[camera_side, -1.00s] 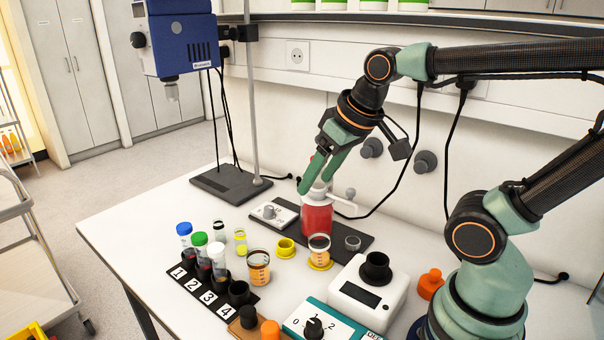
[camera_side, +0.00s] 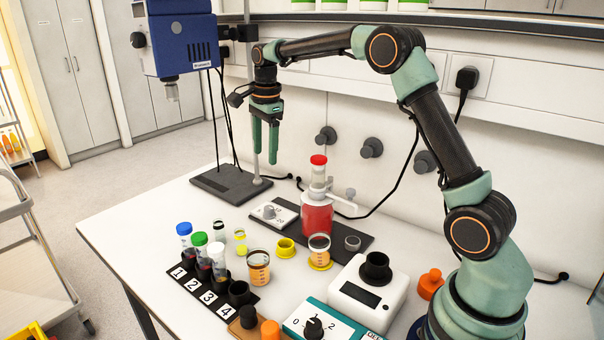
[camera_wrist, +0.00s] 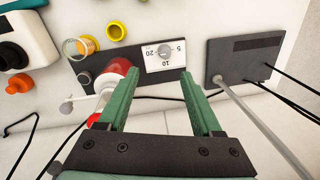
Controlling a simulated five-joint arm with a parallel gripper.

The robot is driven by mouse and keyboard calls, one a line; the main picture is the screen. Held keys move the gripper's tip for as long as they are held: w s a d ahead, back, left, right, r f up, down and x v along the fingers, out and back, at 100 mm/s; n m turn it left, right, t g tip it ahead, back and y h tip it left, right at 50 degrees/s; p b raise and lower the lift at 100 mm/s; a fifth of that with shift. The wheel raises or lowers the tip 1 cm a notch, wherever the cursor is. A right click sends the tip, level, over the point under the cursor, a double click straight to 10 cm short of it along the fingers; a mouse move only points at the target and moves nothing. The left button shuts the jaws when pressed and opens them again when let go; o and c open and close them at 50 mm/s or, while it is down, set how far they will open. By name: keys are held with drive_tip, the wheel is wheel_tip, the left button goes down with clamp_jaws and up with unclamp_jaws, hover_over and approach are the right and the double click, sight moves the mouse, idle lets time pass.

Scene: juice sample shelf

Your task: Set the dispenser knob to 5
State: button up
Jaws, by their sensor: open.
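The dispenser knob (camera_side: 269,211) is a small grey knob on a white dial plate. It also shows in the wrist view (camera_wrist: 165,51), with 5, 10 and 20 printed around it; I cannot tell which number it points at. The dispenser is a red bottle (camera_side: 317,217) with a white pump head and a red top (camera_side: 319,160), to the right of the dial. My gripper (camera_side: 265,158) is open and empty, pointing down, high above the bench near the dial. In the wrist view the knob lies beyond the gap between my fingertips (camera_wrist: 160,80).
The dark base plate (camera_side: 345,262) bears the dial, bottle and a grey ring. A stand with a thin rod (camera_side: 250,100) rises close by on the left. Cups, a numbered tube rack (camera_side: 203,290) and a white instrument (camera_side: 368,295) stand in front.

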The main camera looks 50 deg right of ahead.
sight(269, 207)
drive_tip(key=w+d+f+m, duration=0.1)
drive_tip(key=f, duration=0.5)
drive_tip(key=w+d+f+m, duration=0.1)
drive_tip(key=f+m, duration=0.1)
drive_tip(key=f, duration=0.4)
drive_tip(key=w+d+f+m+g, duration=0.1)
drive_tip(key=f+m, duration=0.1)
drive_tip(key=f, duration=0.4)
drive_tip(key=shift+d+f, duration=0.1)
drive_tip(key=shift+f, duration=0.2)
clamp_jaws()
